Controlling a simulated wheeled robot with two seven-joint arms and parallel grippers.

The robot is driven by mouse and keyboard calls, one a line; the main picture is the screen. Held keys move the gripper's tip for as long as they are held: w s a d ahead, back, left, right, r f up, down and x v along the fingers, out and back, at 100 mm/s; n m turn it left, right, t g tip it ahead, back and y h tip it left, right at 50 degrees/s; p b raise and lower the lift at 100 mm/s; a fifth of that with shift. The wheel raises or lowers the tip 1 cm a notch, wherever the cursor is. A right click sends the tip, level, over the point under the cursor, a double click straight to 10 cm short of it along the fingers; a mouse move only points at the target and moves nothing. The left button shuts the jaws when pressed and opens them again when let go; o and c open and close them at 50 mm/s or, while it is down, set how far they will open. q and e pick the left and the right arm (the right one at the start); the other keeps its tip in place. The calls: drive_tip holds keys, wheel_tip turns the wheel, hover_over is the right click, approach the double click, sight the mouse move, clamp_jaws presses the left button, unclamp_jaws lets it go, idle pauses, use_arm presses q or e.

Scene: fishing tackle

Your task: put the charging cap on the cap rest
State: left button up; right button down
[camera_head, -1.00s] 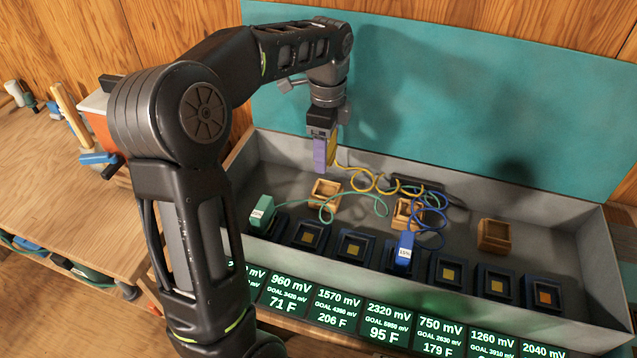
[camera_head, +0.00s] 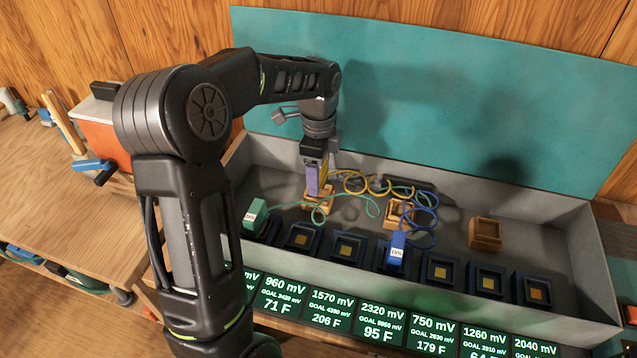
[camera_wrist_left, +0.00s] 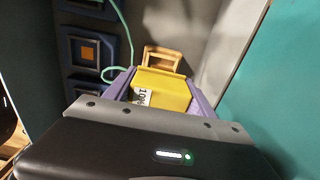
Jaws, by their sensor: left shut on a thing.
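My left gripper (camera_head: 316,182) is shut on a yellow charging cap (camera_head: 325,172), which has a yellow coiled cord. In the left wrist view the yellow cap (camera_wrist_left: 163,90) shows a white label and sits between the purple fingers (camera_wrist_left: 158,85). The cap is at or just over the leftmost wooden cap rest (camera_head: 318,203); that rest also shows just beyond the cap in the left wrist view (camera_wrist_left: 163,56). I cannot tell whether they touch. Two more wooden rests, a middle one (camera_head: 397,214) and a right one (camera_head: 485,234), look empty. My right gripper is not in view.
A green cap (camera_head: 254,217) and a blue cap (camera_head: 397,249) sit on dark blue sockets in the front row. Several other sockets (camera_head: 348,248) are bare. Green, yellow and blue cords cross the grey box floor. The box walls (camera_head: 568,232) surround everything; displays line the front.

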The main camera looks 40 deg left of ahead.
use_arm(q)
drive_tip(key=shift+f+p, duration=0.3)
drive_tip(key=shift+f, duration=1.55)
drive_tip(key=shift+f, duration=0.2)
drive_tip(key=o, duration=1.6)
drive_tip(key=shift+r, duration=0.2)
wheel_tip(320, 180, up, 12)
drive_tip(key=shift+r+b, duration=0.1)
drive_tip(key=shift+b, duration=0.4)
